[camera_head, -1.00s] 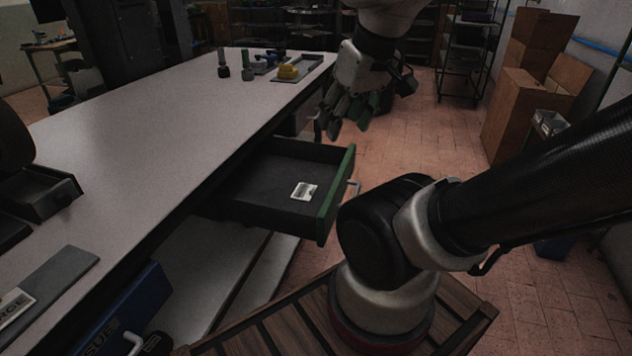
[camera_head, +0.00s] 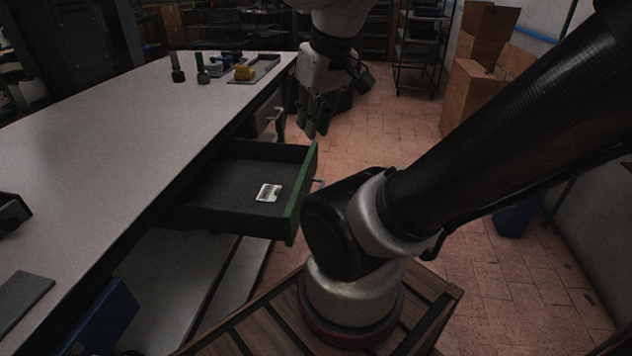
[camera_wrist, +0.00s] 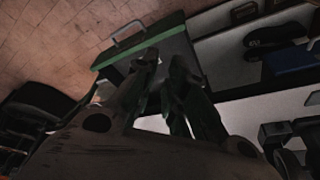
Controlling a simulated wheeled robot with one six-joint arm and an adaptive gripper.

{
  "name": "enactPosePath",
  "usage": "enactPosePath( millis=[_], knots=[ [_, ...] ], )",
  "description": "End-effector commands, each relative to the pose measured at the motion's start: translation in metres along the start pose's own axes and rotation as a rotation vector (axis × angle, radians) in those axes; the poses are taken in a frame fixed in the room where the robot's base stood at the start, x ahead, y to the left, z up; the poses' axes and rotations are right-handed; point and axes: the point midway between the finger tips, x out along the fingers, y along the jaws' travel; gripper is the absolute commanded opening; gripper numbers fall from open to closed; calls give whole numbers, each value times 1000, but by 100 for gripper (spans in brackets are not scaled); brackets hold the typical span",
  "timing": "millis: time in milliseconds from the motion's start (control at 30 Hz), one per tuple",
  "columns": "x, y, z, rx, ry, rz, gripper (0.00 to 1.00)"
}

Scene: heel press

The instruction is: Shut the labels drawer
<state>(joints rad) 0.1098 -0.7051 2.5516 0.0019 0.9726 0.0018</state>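The open drawer (camera_head: 291,205) has a green front, a dark tray and a metal handle; it sticks out from under the workbench. No name on it is readable, and a small white card (camera_head: 269,193) lies inside. In the wrist view the green front (camera_wrist: 137,51) and its handle (camera_wrist: 129,34) lie just past my fingertips. My gripper (camera_head: 313,130) hangs fingers down near the far end of the drawer front in the head view. In the wrist view its two fingers (camera_wrist: 163,66) stand apart with nothing between them. I cannot tell whether they touch the drawer.
Cardboard boxes (camera_head: 475,95) and a rack (camera_head: 420,50) stand behind. The tiled floor at right is mostly clear.

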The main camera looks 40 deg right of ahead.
Motion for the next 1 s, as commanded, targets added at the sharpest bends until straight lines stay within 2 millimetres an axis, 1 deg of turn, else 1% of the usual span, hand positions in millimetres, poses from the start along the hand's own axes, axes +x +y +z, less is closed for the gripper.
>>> enactPosePath(
  millis=[33,100,267,367,467,567,600,767,800,867,900,933,967,1000],
  knots=[
    [11,14,5,68,-61,21,0],
    [24,36,9,170,-140,41,0],
    [56,78,14,456,-293,13,0],
    [80,103,18,674,-367,-34,0],
    [106,129,24,919,-427,-92,0],
    [136,155,30,1184,-471,-161,0],
    [149,166,33,1295,-486,-192,0],
    [200,206,38,1723,-521,-321,0],
    [211,214,36,1819,-523,-353,0],
    [226,226,30,1952,-525,-402,0],
    [235,234,21,2034,-525,-435,0],
    [241,239,10,2097,-521,-463,0],
    [243,244,-4,2156,-508,-491,0],
    [239,251,-21,2221,-484,-523,0]
  ],
)
